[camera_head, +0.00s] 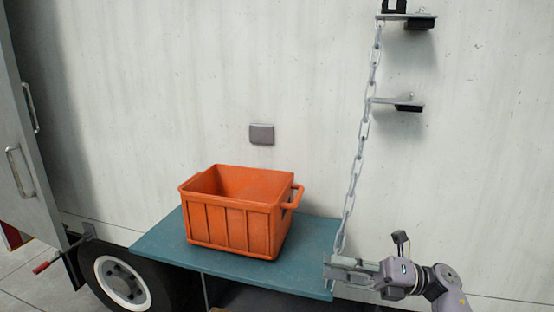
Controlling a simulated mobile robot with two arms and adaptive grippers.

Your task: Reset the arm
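My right gripper (340,272) is at the lower right, with its fingers pointing left at the right edge of the teal platform (306,243). The metal chain (357,165) hangs from an upper bracket (405,16) down to the fingers. Its lowest links are hidden there, and I cannot tell whether the fingers hold it or are only in front of it. Whether the fingers are open or shut is also unclear. My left gripper is not in view.
An orange crate (233,231) stands upright on the platform against the pale truck wall (180,90). A second bracket (398,102) juts out beside the chain. A wheel (122,283) is at lower left, near an open door panel (28,150).

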